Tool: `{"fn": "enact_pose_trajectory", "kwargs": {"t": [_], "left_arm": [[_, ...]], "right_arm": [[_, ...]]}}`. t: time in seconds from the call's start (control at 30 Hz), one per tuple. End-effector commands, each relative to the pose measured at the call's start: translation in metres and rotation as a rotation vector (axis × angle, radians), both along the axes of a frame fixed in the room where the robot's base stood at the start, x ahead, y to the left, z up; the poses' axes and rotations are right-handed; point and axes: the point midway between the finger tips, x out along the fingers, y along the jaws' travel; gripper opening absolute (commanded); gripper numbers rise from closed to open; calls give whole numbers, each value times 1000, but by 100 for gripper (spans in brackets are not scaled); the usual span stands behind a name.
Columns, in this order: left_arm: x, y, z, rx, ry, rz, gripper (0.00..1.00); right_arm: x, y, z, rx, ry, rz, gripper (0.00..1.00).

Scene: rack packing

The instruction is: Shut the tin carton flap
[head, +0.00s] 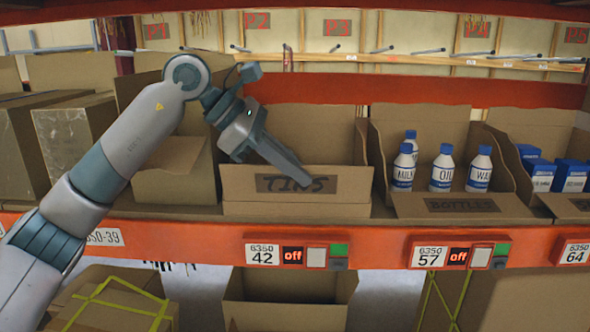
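The tin carton (345,210) is an open brown cardboard box on the shelf, with a tall back panel. Its front flap (345,185), marked "TINS", stands raised, more upright than the bottle carton's flap. My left gripper (303,180) reaches in from the upper left and points down to the right, its tip over the flap's label. The fingers look shut together with nothing between them. I cannot tell whether the tip touches the flap. No tins show; the carton's inside is hidden behind the flap. My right gripper is not in view.
To the right, a bottle carton (460,207) holds several white-and-blue bottles (441,172), its flap tilted outward. Further right stand blue-and-white boxes (570,177). Brown cartons (75,135) stand at left. An orange shelf edge (385,246) runs in front; an orange beam (440,91) runs behind.

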Motion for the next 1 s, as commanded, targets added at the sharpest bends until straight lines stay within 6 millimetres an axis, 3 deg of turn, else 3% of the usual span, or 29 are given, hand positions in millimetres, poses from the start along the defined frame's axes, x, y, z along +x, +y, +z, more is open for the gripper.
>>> {"fn": "enact_pose_trajectory", "kwargs": {"t": [0.67, 0.77, 1.0], "left_arm": [[1, 0, 0, 3, 88, 0, 0], [1, 0, 0, 3, 88, 0, 22], [1, 0, 0, 3, 88, 0, 22]], "right_arm": [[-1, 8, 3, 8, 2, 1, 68], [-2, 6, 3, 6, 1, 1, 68], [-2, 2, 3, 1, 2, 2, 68]]}}
